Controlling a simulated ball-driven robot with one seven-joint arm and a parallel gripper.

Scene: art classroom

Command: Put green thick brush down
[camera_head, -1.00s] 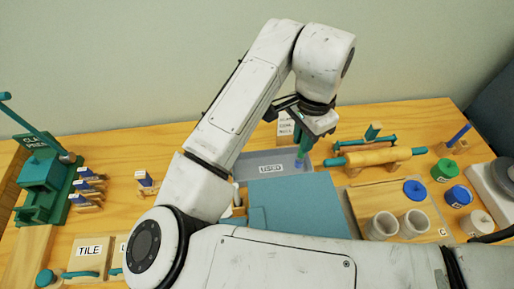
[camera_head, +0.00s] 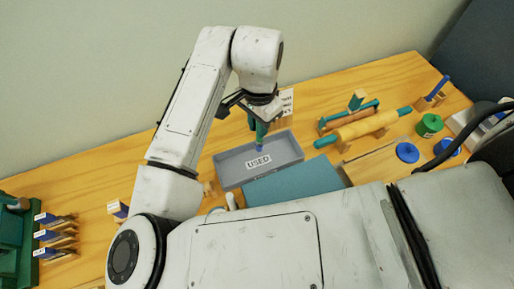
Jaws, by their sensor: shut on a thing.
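A green brush (camera_head: 260,131) with a blue-purple lower end hangs roughly upright from my gripper (camera_head: 257,115). My gripper is shut on its upper part. The brush's lower end is over the back part of a grey tray (camera_head: 232,182) with a white label reading USED. Whether the brush touches the tray floor I cannot tell. The tray looks otherwise empty.
A blue-teal board (camera_head: 295,182) lies just in front of the tray. A rolling pin (camera_head: 366,126) rests on a stand to the right. Blue lids (camera_head: 407,152) and a green jar (camera_head: 429,125) stand further right. Labelled blue items (camera_head: 55,238) stand at the left.

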